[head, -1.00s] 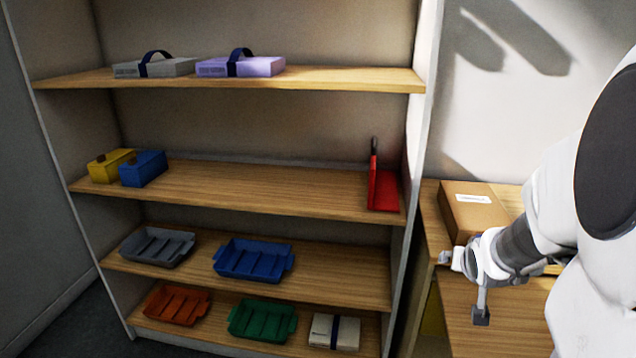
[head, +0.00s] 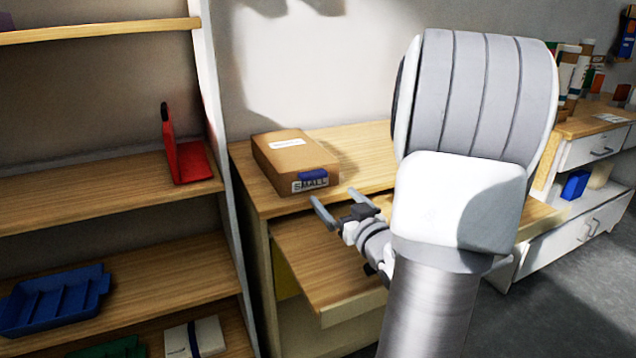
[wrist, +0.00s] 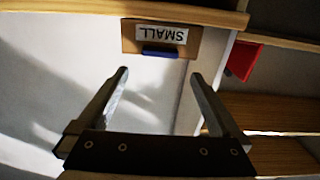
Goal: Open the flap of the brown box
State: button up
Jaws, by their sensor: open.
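The brown box (head: 290,158) lies on the wooden table at the back left of my arm in the head view, with a white label on top. Its front face carries a "SMALL" label and a blue tab (head: 312,175). The wrist view shows that face of the brown box (wrist: 128,38) and the blue tab (wrist: 160,51), upside down at the top. My gripper (head: 338,205) is open and empty, in front of the box and apart from it. In the wrist view its two fingers (wrist: 158,80) point toward the box face. The box looks closed.
The table (head: 350,152) has a lower pull-out board (head: 325,270) beneath my gripper. A shelf unit (head: 110,205) stands at the left, with a red bookend-like object (head: 188,160) and a blue tray (head: 52,300). White drawers (head: 575,225) stand at the right.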

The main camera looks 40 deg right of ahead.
aim_at(315, 178)
jog(key=b+x, duration=0.1)
jog(key=x, duration=0.9)
jog(key=shift+w+b, duration=0.2)
jog(key=shift+b, duration=0.15)
grip_shut()
